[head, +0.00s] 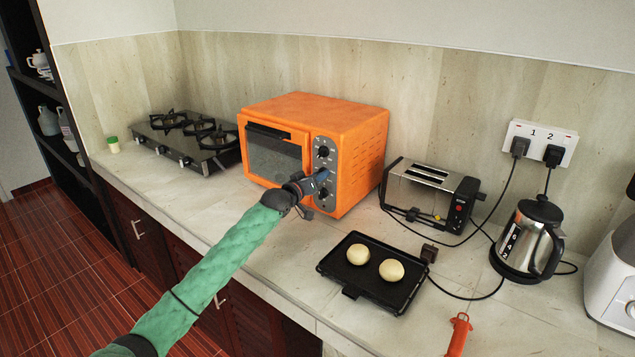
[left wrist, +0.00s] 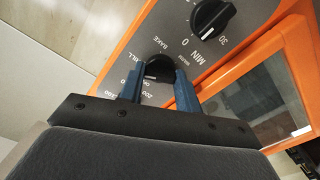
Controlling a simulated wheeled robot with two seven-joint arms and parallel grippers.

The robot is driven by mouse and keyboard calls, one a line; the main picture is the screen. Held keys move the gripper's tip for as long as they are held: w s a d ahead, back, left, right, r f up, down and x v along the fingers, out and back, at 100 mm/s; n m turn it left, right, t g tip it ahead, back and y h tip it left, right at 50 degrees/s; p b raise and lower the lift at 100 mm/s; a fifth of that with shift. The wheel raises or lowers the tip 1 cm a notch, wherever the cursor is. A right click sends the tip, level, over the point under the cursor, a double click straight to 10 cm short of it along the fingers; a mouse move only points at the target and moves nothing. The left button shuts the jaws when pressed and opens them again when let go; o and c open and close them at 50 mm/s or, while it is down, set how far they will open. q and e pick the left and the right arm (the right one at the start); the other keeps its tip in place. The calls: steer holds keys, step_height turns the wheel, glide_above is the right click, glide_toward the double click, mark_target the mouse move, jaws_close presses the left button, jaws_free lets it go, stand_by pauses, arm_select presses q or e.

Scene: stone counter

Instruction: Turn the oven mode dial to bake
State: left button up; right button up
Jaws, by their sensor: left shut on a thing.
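The orange toaster oven (head: 360,154) stands against the back wall with its knob panel on the right of its front. My left gripper (head: 321,178) is at the middle of that panel. In the left wrist view its blue fingers (left wrist: 159,88) are shut on the black mode dial (left wrist: 158,67), one finger on each side. "BAKE" and "WARM" are printed between this dial and the timer dial (left wrist: 212,17), which points near 0. Fingers partly cover the mode dial, so its setting cannot be read. My right gripper is not in view.
A toaster (head: 430,193) stands right of the oven. A black tray (head: 345,274) with two dough balls lies in front. A gas hob (head: 190,140) is left, and a kettle (head: 530,240) is right. An orange object (head: 459,335) is cut off by the bottom edge.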

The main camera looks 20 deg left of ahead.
arm_select(q)
steer(key=shift+f+m+b, duration=0.2)
steer(key=shift+m+b, duration=0.6)
steer(key=shift+m, duration=7)
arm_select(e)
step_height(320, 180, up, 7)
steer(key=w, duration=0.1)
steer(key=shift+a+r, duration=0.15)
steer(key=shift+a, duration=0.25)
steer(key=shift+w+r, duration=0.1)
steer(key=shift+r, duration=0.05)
arm_select(q)
steer(key=o, duration=1)
steer(key=shift+r, duration=0.1)
steer(key=shift+s, duration=0.1)
steer(key=b+v, duration=0.2)
steer(key=v, duration=0.5)
steer(key=shift+s+a, duration=0.15)
steer(key=shift+s, duration=0.1)
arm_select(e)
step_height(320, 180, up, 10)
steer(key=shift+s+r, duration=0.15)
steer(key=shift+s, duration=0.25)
